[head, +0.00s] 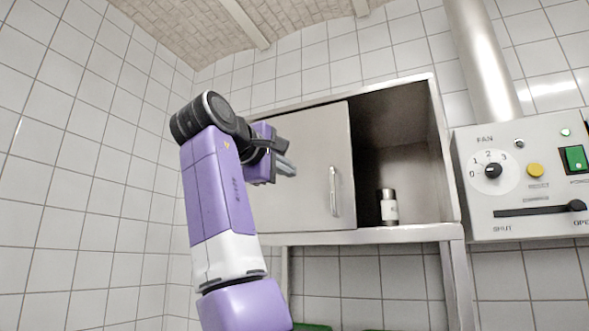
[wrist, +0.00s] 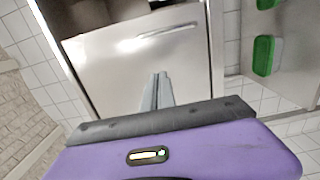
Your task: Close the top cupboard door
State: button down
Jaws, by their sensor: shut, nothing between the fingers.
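The top cupboard (head: 345,237) is a metal box on the tiled back wall. Its flat grey door (head: 310,175) covers the left part of the front, and the right part stands open on a dark inside. An upright bar handle (head: 334,191) sits near the door's right edge. In the wrist view the door (wrist: 120,75) fills the middle, with the handle (wrist: 168,32) toward the top. My gripper (head: 291,170) is shut and empty in front of the door's left part, left of the handle. The fingers (wrist: 157,76) point at the door; I cannot tell whether they touch it.
A small dark and white bottle (head: 389,207) stands inside the open right part. A control panel (head: 525,180) with a knob and switches is right of the cupboard, below a metal pipe (head: 482,60). Green items (wrist: 264,55) lie on a lower surface. A tiled wall is at left.

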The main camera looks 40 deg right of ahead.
jog(key=p, duration=0.3)
send_near(320, 177)
jog(key=w+d+f, duration=0.2)
jog(key=shift+s+d+p, duration=0.1)
jog(key=shift+s+d, duration=0.2)
jog(key=shift+s, duration=0.3)
jog(key=shift+s+d+p, duration=0.1)
jog(key=shift+s+d, duration=0.2)
jog(key=shift+s, duration=0.35)
jog(key=shift+s+d+p, duration=0.1)
jog(key=shift+s+d, duration=0.25)
jog(key=shift+s, duration=0.25)
